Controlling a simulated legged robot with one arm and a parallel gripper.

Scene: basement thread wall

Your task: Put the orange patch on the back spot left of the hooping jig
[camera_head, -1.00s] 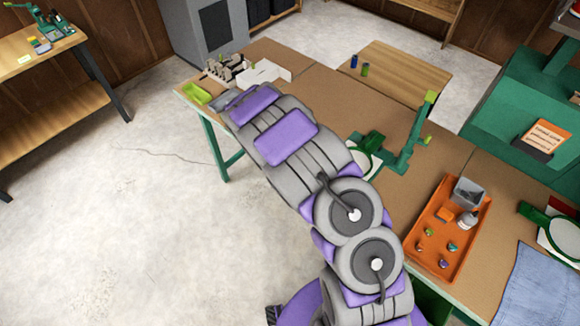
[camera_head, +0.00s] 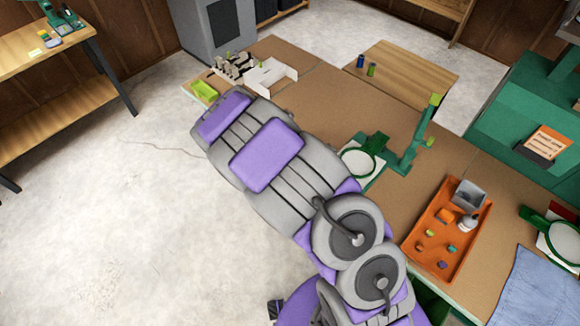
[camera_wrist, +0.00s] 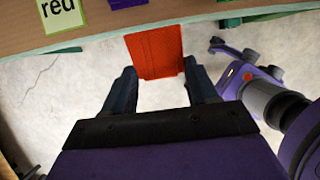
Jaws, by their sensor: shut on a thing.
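My gripper (camera_wrist: 160,84) is shut on the orange-red patch (camera_wrist: 155,50) in the wrist view. The patch is a flat textured square that reaches out past my two dark fingertips, over the pale floor and the table's edge. In the head view my arm hides the gripper and the patch. A green hooping jig (camera_head: 372,142) with a round white hoop stands on the brown table, right of my arm. Another green jig with a white hoop (camera_head: 565,238) is at the right edge. The spots left of the middle jig are hidden by my arm.
A card reading "red" (camera_wrist: 62,18) and a purple piece (camera_wrist: 128,3) lie on the table. An orange tray (camera_head: 433,263) holds small pieces, a grey box and a bottle. A lime tray (camera_head: 204,90) and white holder (camera_head: 271,76) stand at the far left end. Blue cloth (camera_head: 535,290) lies right.

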